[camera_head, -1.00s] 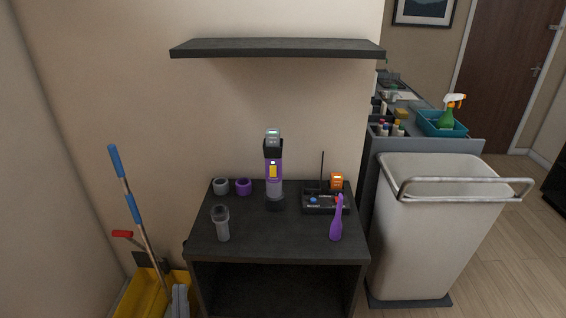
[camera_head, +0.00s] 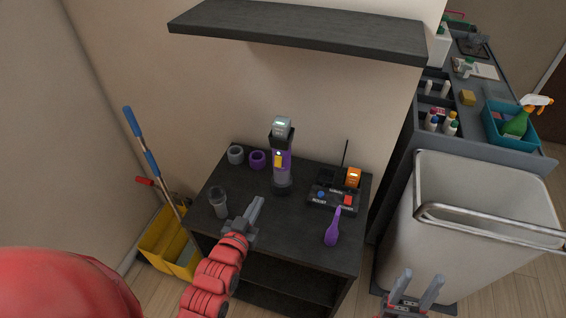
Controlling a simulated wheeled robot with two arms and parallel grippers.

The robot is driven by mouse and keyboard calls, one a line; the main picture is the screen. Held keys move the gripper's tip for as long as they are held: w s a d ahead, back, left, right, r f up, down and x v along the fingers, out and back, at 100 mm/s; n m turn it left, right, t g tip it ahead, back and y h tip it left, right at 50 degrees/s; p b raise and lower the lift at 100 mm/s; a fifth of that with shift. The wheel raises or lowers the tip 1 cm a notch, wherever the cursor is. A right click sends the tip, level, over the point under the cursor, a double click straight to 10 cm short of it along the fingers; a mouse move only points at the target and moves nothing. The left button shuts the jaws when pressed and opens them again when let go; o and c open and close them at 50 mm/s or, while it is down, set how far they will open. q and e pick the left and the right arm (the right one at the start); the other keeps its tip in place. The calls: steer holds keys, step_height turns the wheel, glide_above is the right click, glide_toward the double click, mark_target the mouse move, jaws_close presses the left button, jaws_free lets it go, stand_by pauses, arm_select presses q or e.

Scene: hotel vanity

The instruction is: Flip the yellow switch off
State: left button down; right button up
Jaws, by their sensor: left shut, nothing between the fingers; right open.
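The yellow switch (camera_head: 278,161) sits on the front of an upright purple and grey device (camera_head: 283,178) with a dark collar and a light top. The device stands on the dark table (camera_head: 277,226), toward its back. My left gripper (camera_head: 257,203) is shut and empty. It shows over the front left of the table, below the device in the picture and apart from the switch. My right gripper (camera_head: 419,283) is open and empty at the bottom right, in front of the grey bin.
A dark shelf (camera_head: 300,30) overhangs the table. Grey (camera_head: 235,155) and purple (camera_head: 257,159) rings, a grey cup-like item (camera_head: 219,203), a purple bottle (camera_head: 333,228) and a black box with antenna (camera_head: 332,199) surround the device. A large bin (camera_head: 470,215) stands right.

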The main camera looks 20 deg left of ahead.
arm_select(q)
steer(key=shift+s+a, duration=0.1)
steer(key=shift+s, duration=0.05)
steer(key=p, duration=0.4)
glide_toward(276, 167)
steer(key=w, duration=0.4)
steer(key=w+f, duration=0.1)
steer(key=w, duration=0.1)
steer(key=shift+w+d+f, duration=0.1)
steer(key=shift+w+d, duration=0.15)
steer(key=shift+w, duration=0.1)
steer(key=shift+b, duration=0.3)
